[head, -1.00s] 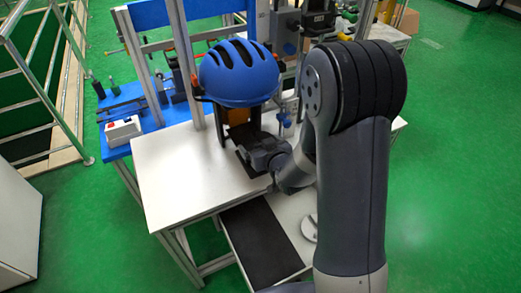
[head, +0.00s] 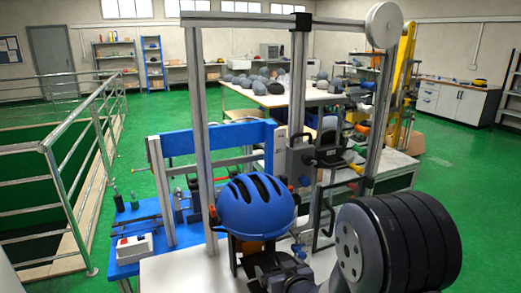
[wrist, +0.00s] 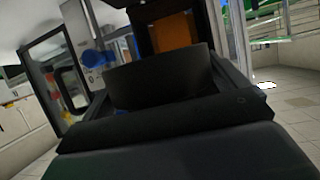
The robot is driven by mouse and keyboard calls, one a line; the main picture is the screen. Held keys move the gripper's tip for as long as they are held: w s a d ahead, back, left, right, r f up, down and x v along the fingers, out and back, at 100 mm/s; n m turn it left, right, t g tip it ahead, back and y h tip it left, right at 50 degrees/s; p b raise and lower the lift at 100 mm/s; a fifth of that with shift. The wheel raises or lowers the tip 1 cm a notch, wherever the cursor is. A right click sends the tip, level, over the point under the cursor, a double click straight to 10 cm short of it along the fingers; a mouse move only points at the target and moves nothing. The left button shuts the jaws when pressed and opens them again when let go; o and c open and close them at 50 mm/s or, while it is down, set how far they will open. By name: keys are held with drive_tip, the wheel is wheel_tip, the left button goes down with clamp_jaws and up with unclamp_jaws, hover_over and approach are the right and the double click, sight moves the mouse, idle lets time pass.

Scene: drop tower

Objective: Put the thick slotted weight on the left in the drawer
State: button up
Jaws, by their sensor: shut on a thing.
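My gripper (head: 275,272) is low in the head view, just below and right of the blue helmet, with my arm partly covering it. In the wrist view its dark jaws are shut on a dark, flat-faced block (wrist: 160,77). I cannot tell whether this block is the slotted weight, as no slot shows. No weight can be made out elsewhere now. The drawer is below the head view's lower edge and does not show in the wrist view.
The blue helmet (head: 256,205) sits on the drop tower, close above my gripper. Metal uprights (head: 200,120) flank it. The white tabletop (head: 185,270) has bare room at left. A blue bench (head: 128,235) stands further left. An orange panel (wrist: 174,33) is ahead in the wrist view.

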drive_tip(key=s+d+f+m+h+p, duration=0.3)
drive_tip(key=s+d+f+h+p, duration=0.1)
drive_tip(key=d, duration=0.6)
drive_tip(key=shift+s+f+m+t+p, duration=0.35)
drive_tip(key=shift+s+f+p, duration=0.25)
drive_tip(key=shift+s+f, duration=0.65)
drive_tip(key=shift+w+f, duration=0.2)
drive_tip(key=shift+f, duration=0.1)
